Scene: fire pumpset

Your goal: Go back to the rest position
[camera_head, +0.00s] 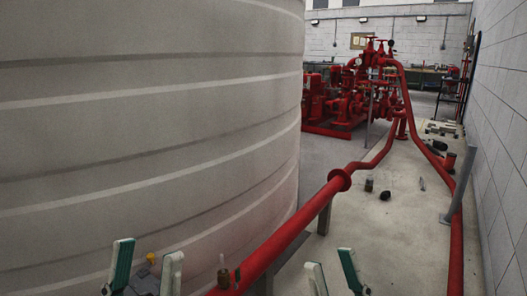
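My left gripper (147,268) shows at the bottom left, in front of the lower part of a large pale tank. My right gripper (333,272) shows at the bottom, just right of the red pipe (296,226) in the picture. Its two fingers also stand apart, with only floor showing between them. Both grippers point up and away from me. The rest of both arms is out of view.
The ribbed tank (150,120) fills the left. A small brass fitting (223,274) sits by the pipe between my grippers. Red pumps (375,95) stand at the back. A grey post (460,185) and block wall (502,130) bound the right. Small items lie on the pale floor (390,240).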

